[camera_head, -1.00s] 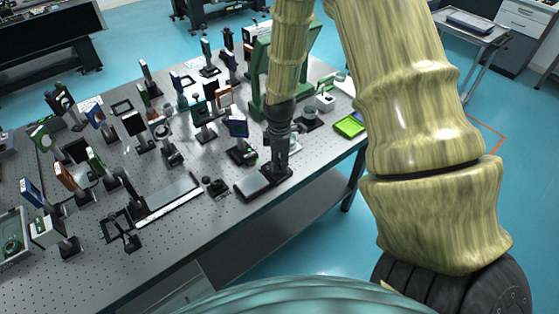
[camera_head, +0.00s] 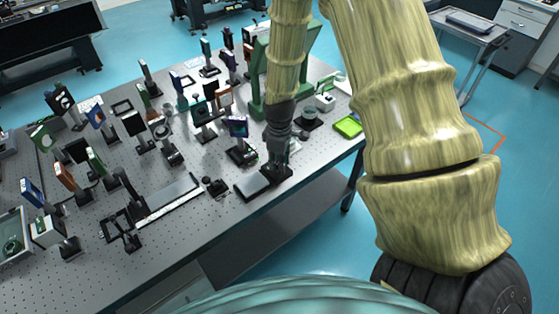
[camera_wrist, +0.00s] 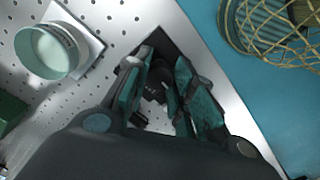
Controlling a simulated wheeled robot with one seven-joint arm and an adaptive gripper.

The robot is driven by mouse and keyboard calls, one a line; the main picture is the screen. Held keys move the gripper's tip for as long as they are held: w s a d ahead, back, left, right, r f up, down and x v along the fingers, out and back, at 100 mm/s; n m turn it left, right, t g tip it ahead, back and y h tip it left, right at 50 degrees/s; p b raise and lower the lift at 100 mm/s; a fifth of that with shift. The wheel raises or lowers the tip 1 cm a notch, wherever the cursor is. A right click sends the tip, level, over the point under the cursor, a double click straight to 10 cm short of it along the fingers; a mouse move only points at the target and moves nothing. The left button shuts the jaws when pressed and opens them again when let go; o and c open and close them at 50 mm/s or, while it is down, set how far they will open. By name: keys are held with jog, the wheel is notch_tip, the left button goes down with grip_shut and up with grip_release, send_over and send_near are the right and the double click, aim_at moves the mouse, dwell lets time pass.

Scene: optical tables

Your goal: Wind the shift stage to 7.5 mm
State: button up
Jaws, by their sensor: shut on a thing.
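My gripper (camera_head: 277,167) points down at the near right edge of the perforated optical table (camera_head: 225,215). In the wrist view its teal-padded fingers (camera_wrist: 162,84) are closed around a small dark knob (camera_wrist: 155,92), mostly hidden between them. A black base plate (camera_wrist: 162,40), apparently the shift stage, shows beyond the fingers. In the head view its dark base (camera_head: 284,174) shows beneath the gripper. No scale reading can be made out in either view.
A flat dark box (camera_head: 252,186) lies just left of the gripper. A round pale cup-like part (camera_wrist: 46,50) stands close by in the wrist view. A green frame (camera_head: 256,95) and a green tray (camera_head: 348,126) are behind. Many mounted optics crowd the left.

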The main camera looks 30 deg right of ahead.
jog(key=shift+w+d+m, duration=0.1)
jog(key=shift+m, duration=2.2)
jog(key=o, duration=1.1)
jog(key=shift+c, duration=0.2)
notch_tip(320, 180, up, 12)
jog(key=shift+d, duration=0.1)
